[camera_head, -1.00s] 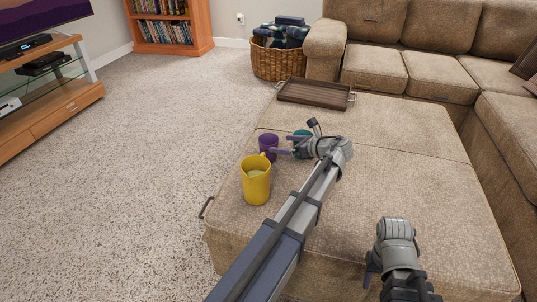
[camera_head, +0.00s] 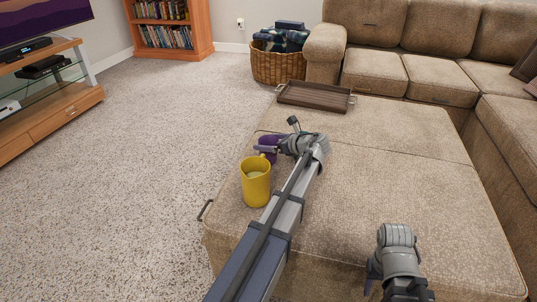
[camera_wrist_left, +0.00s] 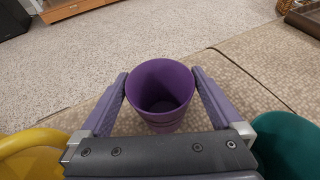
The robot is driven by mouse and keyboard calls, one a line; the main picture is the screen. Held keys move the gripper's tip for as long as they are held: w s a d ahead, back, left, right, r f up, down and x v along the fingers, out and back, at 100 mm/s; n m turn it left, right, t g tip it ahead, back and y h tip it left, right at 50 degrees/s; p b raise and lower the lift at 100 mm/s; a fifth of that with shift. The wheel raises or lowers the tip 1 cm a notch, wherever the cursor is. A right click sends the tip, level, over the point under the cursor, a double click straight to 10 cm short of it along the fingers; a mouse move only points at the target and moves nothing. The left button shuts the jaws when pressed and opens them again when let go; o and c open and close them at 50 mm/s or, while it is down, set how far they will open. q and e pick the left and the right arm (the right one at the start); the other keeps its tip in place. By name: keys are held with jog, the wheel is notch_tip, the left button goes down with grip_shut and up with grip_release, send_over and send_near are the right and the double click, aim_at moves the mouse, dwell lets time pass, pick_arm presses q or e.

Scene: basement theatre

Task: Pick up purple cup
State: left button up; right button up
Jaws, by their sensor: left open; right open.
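The purple cup (camera_head: 267,143) stands upright on the beige ottoman (camera_head: 410,150), behind the yellow mug (camera_head: 256,184). In the left wrist view the purple cup (camera_wrist_left: 160,82) is between the two fingers of my left gripper (camera_wrist_left: 158,76), its open top facing the camera. My left gripper (camera_head: 270,148) is open, with one finger on each side of the cup; I cannot tell whether they touch it. In the head view the gripper partly hides the cup. My right gripper (camera_head: 372,279) is low at the front right, far from the cup.
A teal cup (camera_wrist_left: 290,146) is close at the right of my left gripper, and the yellow mug (camera_wrist_left: 30,155) close at its left. A brown tray (camera_head: 315,95) lies at the ottoman's back. The ottoman's right side is clear.

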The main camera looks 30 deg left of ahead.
pick_arm(q)
jog(key=shift+c, duration=0.2)
jog(key=c, duration=1)
jog(key=shift+r, duration=0.1)
notch_tip(320, 180, up, 10)
jog(key=p, duration=1)
